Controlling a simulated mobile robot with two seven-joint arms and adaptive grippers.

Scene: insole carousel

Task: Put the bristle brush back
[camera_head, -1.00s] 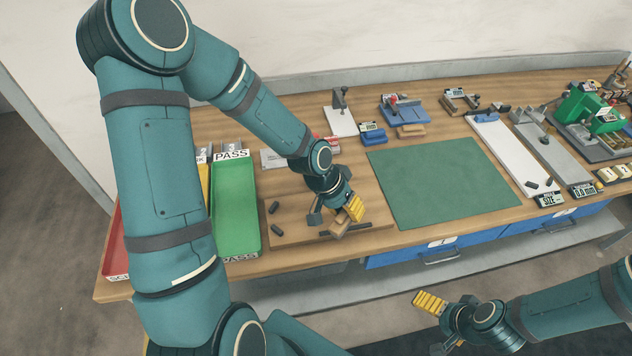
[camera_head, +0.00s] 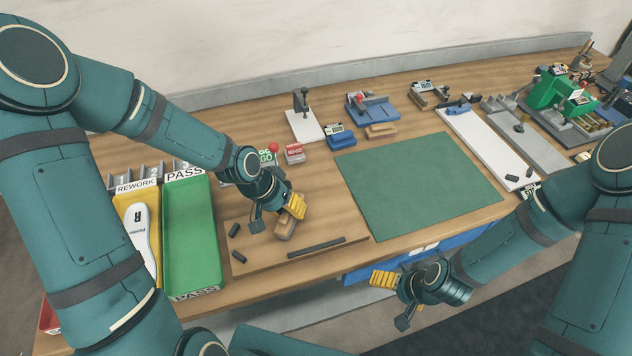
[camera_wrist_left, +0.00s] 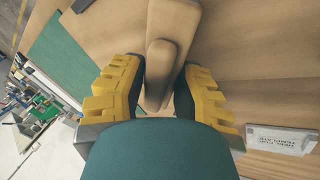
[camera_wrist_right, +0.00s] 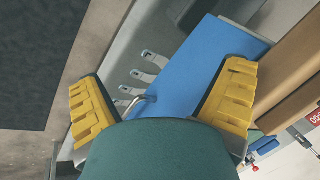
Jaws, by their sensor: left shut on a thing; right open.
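The bristle brush (camera_head: 286,226) is a pale wooden piece at the wooden board (camera_head: 262,262) on the bench. My left gripper (camera_head: 297,206) is shut on it. In the left wrist view the wooden brush (camera_wrist_left: 158,72) lies between the yellow fingers; its bristles are hidden. I cannot tell whether it touches the board. My right gripper (camera_head: 382,279) is open and empty in front of the bench, below its front edge. In the right wrist view its fingers (camera_wrist_right: 160,105) stand wide apart before a blue drawer (camera_wrist_right: 210,75).
A black bar (camera_head: 316,247) and two short black pieces (camera_head: 236,243) lie on the board. The green PASS tray (camera_head: 190,240) and yellow REWORK tray (camera_head: 127,202) stand left. A red NO-GO block (camera_head: 294,153) stands behind. The green mat (camera_head: 415,190) at right is clear.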

